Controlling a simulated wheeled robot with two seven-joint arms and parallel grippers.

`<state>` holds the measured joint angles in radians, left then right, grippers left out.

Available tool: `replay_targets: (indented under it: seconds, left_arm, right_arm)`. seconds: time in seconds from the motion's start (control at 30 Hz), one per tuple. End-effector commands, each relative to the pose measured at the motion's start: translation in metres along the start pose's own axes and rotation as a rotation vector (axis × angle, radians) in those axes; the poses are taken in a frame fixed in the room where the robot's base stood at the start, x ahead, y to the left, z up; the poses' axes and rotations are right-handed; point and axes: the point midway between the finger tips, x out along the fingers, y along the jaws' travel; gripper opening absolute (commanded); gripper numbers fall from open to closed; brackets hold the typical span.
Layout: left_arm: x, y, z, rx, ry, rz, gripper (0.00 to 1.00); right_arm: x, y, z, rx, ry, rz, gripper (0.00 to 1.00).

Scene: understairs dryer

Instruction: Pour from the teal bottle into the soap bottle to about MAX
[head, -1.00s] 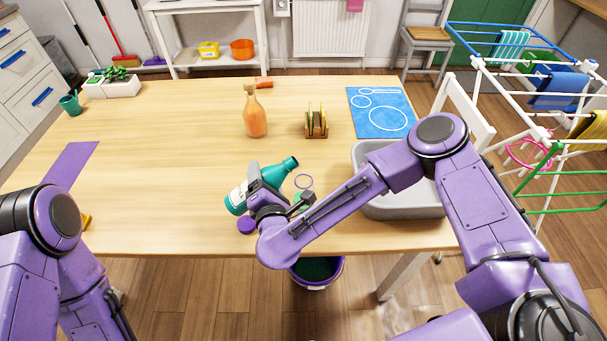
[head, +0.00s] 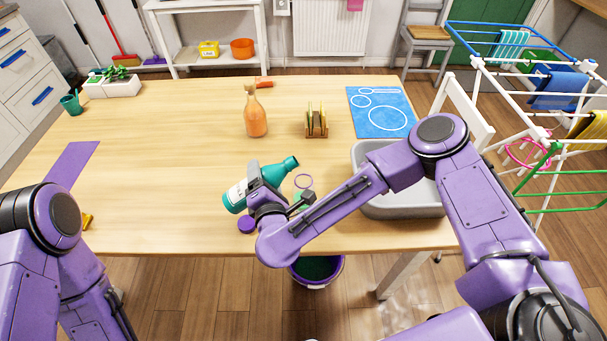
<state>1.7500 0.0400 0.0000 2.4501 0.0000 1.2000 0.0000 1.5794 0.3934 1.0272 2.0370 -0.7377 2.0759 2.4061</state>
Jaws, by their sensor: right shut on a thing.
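My right gripper (head: 264,184) is shut on the teal bottle (head: 276,174), which has a white label. The bottle is tilted well over, with its neck toward the upper right and its base toward the lower left. A purple disc (head: 247,225), perhaps a cap, lies below the bottle's base. My left gripper is out of view.
An orange spray bottle (head: 256,116), a rack (head: 316,123) and a blue mat (head: 372,128) are farther back on the wooden table (head: 180,150). A grey basin (head: 400,208) is at right. A bucket (head: 318,272) is below the front edge. The table's left middle is clear.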

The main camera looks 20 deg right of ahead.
Motion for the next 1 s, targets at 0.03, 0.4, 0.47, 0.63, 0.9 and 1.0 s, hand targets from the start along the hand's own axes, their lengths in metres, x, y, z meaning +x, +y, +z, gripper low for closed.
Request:
replay_targets:
  seconds: [0.03,0.4,0.47,0.63,0.9,1.0]
  left_arm:
    - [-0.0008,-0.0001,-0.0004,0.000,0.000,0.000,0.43]
    - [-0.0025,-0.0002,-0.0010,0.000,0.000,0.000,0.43]
    - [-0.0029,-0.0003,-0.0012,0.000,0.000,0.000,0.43]
    - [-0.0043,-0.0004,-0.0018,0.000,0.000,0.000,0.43]
    - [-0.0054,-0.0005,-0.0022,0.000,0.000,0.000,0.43]
    - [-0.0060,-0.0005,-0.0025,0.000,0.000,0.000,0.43]
  right_arm:
    - [0.0000,0.0013,0.0006,0.004,0.000,0.001,0.21]
    - [-0.0003,0.0030,0.0007,0.026,0.004,0.001,0.21]
    - [-0.0003,0.0033,0.0008,0.029,0.004,0.001,0.21]
    - [-0.0006,0.0046,0.0011,0.039,0.005,0.002,0.21]
    - [-0.0008,0.0056,0.0012,0.056,0.008,0.002,0.21]
    - [-0.0009,0.0062,0.0013,0.062,0.009,0.002,0.21]
